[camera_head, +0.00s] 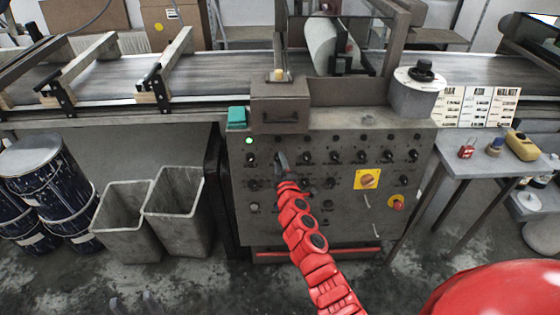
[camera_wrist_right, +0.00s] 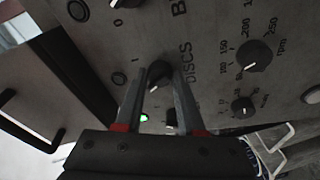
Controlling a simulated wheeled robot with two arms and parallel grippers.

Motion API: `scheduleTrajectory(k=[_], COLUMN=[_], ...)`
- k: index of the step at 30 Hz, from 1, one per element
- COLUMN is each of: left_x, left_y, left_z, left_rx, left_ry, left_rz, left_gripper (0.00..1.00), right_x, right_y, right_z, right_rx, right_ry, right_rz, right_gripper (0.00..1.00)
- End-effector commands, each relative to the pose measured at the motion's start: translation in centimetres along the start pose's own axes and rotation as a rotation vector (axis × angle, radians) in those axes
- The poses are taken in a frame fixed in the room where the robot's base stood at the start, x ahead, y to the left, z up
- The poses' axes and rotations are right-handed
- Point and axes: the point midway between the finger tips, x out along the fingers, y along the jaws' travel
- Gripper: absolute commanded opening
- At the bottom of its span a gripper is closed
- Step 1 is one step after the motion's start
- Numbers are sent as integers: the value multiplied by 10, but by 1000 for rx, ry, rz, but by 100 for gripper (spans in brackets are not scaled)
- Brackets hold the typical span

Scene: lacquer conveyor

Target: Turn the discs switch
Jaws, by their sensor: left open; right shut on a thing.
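The discs switch (camera_wrist_right: 158,73) is a dark round knob on the grey control panel (camera_head: 330,215). In the right wrist view the word DISCS is printed beside it, with an I mark on its other side. My right gripper (camera_wrist_right: 160,84) has one finger on each side of this knob and is shut on it. In the head view my right gripper (camera_head: 281,163) reaches the upper left part of the panel and hides the knob. My left gripper (camera_head: 134,303) is open and empty, low at the bottom edge, far from the panel.
Several other knobs sit close by, including one with an rpm scale (camera_wrist_right: 254,56). A green lamp (camera_head: 249,141) is lit. A red emergency button (camera_head: 397,203) is at the panel's right. Grey bins (camera_head: 180,215) and blue drums (camera_head: 45,170) stand left. The conveyor (camera_head: 215,75) runs behind.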

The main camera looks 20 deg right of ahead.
Motion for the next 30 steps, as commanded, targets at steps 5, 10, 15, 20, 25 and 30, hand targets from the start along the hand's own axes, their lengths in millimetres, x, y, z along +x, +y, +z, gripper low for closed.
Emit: scheduleTrajectory(k=[5, 10, 15, 20, 25, 30], left_x=[1, 1, 1, 1, 1, 2], left_y=[0, 0, 0, 0, 0, 0], left_z=[0, 0, 0, 0, 0, 0], left_rx=[0, 0, 0, 0, 0, 0], left_ry=[0, 0, 0, 0, 0, 0], left_rz=[0, 0, 0, 0, 0, 0], left_gripper=[50, 50, 50, 50, 50, 50], right_x=[0, 0, 0, 0, 0, -2], right_y=[1, 1, 0, 0, 0, 0], right_z=[-2, -2, -2, -1, 0, 0], right_rx=[-16, -17, -17, -17, -16, -16], right_ry=[5, 4, 4, 3, 2, 1], right_rz=[-1, -1, -2, -2, -3, -3], right_gripper=[0, 0, 40, 68, 68, 68])
